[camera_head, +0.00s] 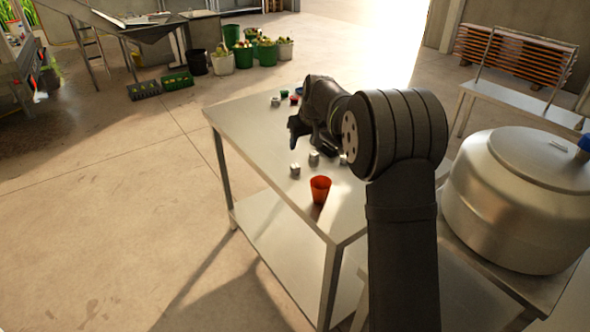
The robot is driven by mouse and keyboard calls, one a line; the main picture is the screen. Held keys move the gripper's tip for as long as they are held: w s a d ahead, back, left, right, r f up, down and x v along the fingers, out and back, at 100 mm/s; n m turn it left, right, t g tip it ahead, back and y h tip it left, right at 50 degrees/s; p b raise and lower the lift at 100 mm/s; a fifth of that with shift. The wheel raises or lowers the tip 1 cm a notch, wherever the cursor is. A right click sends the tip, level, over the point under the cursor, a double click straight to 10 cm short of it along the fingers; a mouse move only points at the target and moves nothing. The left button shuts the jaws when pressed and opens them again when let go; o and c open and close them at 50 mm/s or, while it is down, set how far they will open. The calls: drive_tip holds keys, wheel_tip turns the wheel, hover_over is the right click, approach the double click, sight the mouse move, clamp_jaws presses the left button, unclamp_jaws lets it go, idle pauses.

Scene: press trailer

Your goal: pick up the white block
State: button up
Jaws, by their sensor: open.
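Another pale block (276,101) is near the table's far edge. I cannot tell which of them is the white block. My gripper (294,133) is over the table, between the far blocks and the nearer ones. It is open and apart from the blocks. Its fingers are dark and show only from the side.
A red cup (320,188) stands at the table's near side. A large metal vessel (520,195) stands on the right. The table's left strip is clear.

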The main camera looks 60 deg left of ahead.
sight(295, 165)
drive_tip(key=x, duration=1.3)
drive_tip(key=shift+w+a+f, duration=0.1)
drive_tip(key=shift+a+f, duration=0.1)
drive_tip(key=shift+f, duration=0.15)
drive_tip(key=shift+c, duration=0.4)
drive_tip(key=c, duration=1)
